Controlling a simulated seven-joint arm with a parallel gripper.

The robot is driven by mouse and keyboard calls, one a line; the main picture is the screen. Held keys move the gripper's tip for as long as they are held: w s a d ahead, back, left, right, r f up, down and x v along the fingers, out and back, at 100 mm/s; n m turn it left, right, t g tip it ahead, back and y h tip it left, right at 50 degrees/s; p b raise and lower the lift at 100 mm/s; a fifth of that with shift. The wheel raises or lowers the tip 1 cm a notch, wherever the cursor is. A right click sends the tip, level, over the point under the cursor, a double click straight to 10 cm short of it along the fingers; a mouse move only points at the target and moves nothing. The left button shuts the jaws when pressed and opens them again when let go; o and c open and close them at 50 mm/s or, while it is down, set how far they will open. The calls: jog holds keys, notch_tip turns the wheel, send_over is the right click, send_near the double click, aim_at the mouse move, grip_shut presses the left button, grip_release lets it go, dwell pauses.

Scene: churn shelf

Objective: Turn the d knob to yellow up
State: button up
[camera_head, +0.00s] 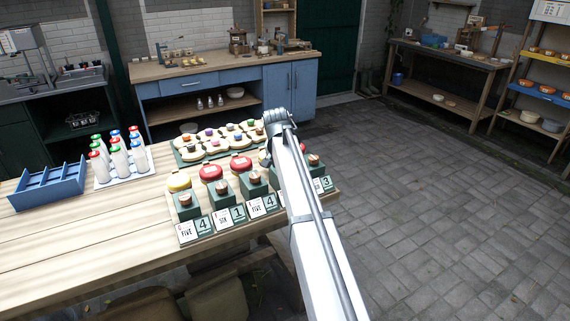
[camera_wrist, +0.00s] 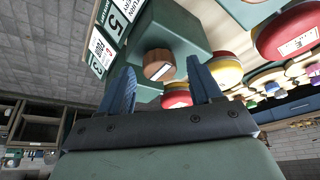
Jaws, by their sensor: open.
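In the wrist view my gripper (camera_wrist: 163,85) is open, its two blue fingers apart. A brown wooden knob (camera_wrist: 158,64) with a white mark shows between the fingers, on the face of a green box (camera_wrist: 180,32). I cannot tell whether the fingers touch it. In the head view several such knobs on green boxes stand in a row along the table's front edge, such as the leftmost knob (camera_head: 185,200). A yellow lid-like disc (camera_head: 178,181) and a red one (camera_head: 211,172) sit behind them. My arm hides part of the row and the gripper. I cannot read which knob is d.
White cards with words and numbers (camera_head: 187,232) stand before the boxes. Behind are a tray of small coloured-topped pieces (camera_head: 186,161), capped bottles (camera_head: 119,163) and a blue divided crate (camera_head: 45,187). The left of the table (camera_head: 80,245) is bare.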

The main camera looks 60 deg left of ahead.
jog(key=v, duration=1.3)
jog(key=shift+s+d+r, duration=0.1)
jog(key=shift+d, duration=0.05)
